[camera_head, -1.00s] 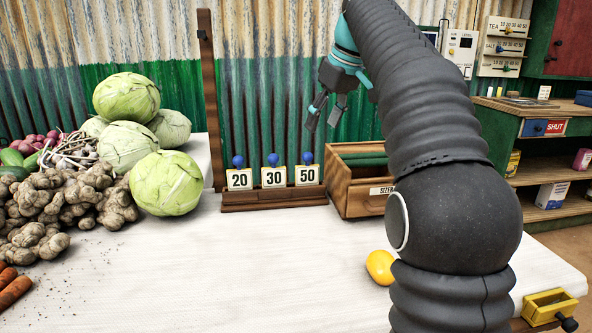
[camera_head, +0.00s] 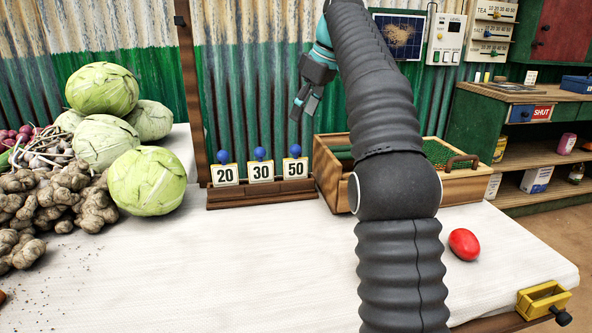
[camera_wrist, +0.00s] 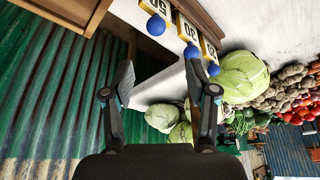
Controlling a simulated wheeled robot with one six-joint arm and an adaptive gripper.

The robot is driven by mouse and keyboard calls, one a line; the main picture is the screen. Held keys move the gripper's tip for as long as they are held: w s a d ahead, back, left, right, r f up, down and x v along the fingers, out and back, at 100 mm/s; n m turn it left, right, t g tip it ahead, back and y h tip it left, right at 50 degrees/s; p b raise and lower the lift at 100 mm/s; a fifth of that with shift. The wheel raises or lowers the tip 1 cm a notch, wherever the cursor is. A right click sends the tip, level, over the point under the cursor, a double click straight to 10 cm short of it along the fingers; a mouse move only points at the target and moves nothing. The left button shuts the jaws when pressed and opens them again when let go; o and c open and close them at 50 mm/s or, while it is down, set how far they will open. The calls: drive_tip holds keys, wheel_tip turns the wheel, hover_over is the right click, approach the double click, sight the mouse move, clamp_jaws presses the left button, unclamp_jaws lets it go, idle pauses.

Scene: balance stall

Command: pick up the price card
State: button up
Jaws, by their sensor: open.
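Three white price cards stand in a row in a dark wooden rack (camera_head: 262,195): card 20 (camera_head: 225,174), card 30 (camera_head: 260,171) and card 50 (camera_head: 295,168). Each has a blue knob on top. My gripper (camera_head: 303,104) is open and empty, above and behind the row near card 50, apart from the cards. In the wrist view the two fingers (camera_wrist: 160,80) are spread with nothing between them nearby. The cards show sideways at the top there, card 50 (camera_wrist: 157,8) leftmost, beyond the fingertips.
Cabbages (camera_head: 148,181) and brown roots (camera_head: 60,205) crowd the left. A wooden box (camera_head: 330,180) stands right of the rack, partly behind my arm. A red oval object (camera_head: 463,244) and a yellow tray (camera_head: 541,299) lie to the right. The front tabletop is mostly clear.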

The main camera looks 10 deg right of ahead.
sight(297, 145)
drive_tip(key=x, duration=0.5)
drive_tip(key=shift+f+b, duration=0.4)
drive_tip(key=f, duration=0.1)
drive_tip(key=f+b, duration=0.1)
drive_tip(key=f, duration=0.2)
drive_tip(key=shift+w+f+b, duration=0.3)
drive_tip(key=shift+w, duration=0.1)
drive_tip(key=shift+w+a+f, duration=0.1)
drive_tip(key=shift+a+f, duration=0.05)
drive_tip(key=shift+f, duration=0.2)
clamp_jaws()
